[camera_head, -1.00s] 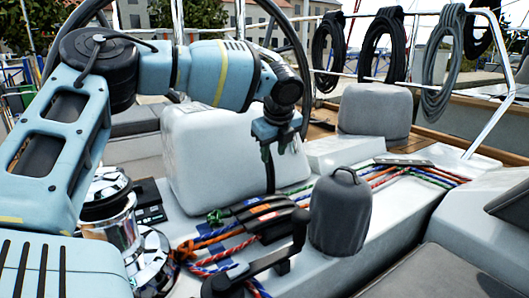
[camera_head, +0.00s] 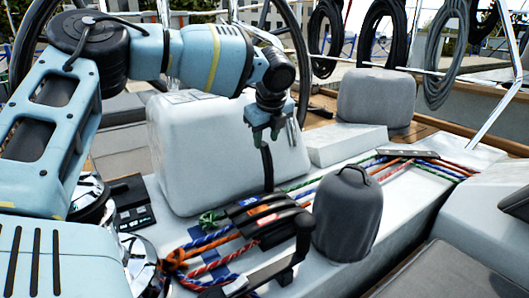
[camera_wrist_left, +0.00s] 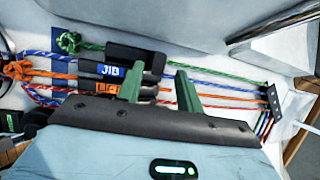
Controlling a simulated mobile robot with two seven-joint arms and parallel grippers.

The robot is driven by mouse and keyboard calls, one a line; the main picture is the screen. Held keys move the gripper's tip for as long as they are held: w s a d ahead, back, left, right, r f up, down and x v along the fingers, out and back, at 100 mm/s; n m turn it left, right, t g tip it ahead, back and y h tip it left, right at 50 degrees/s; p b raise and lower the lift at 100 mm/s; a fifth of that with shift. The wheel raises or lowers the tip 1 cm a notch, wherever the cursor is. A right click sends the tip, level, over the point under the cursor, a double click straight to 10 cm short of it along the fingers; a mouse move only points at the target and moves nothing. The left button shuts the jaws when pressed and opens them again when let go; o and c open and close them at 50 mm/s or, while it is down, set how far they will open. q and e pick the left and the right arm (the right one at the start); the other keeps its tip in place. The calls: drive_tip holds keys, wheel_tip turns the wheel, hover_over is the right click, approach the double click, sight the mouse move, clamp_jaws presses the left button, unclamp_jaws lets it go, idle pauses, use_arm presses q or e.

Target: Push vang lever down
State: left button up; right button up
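A bank of black rope clutches (camera_head: 262,218) sits on the white cabin top, with blue, orange and red labels. The blue label reads JIB (camera_wrist_left: 110,71) in the left wrist view. One black lever (camera_head: 267,170) stands upright at the far end, by the green rope. It shows as a dark, unlabelled block (camera_wrist_left: 135,53) in the left wrist view. No vang label is readable. My left gripper (camera_head: 265,135) hangs just above the upright lever, fingers pointing down and apart. Its green fingers (camera_wrist_left: 160,72) have a gap with nothing held between them. My right gripper is out of view.
A grey covered winch (camera_head: 346,215) stands right of the clutches. A chrome winch (camera_head: 142,265) is at left. A large pale box (camera_head: 205,150) rises behind the clutches. Coloured ropes (camera_head: 400,165) run right.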

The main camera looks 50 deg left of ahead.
sight(264, 151)
use_arm(q)
drive_tip(key=b+x, duration=0.1)
drive_tip(key=x, duration=0.5)
drive_tip(key=shift+w+a+f, duration=0.1)
drive_tip(key=shift+a+f, duration=0.1)
drive_tip(key=shift+f, duration=0.05)
drive_tip(key=shift+c, duration=0.5)
clamp_jaws()
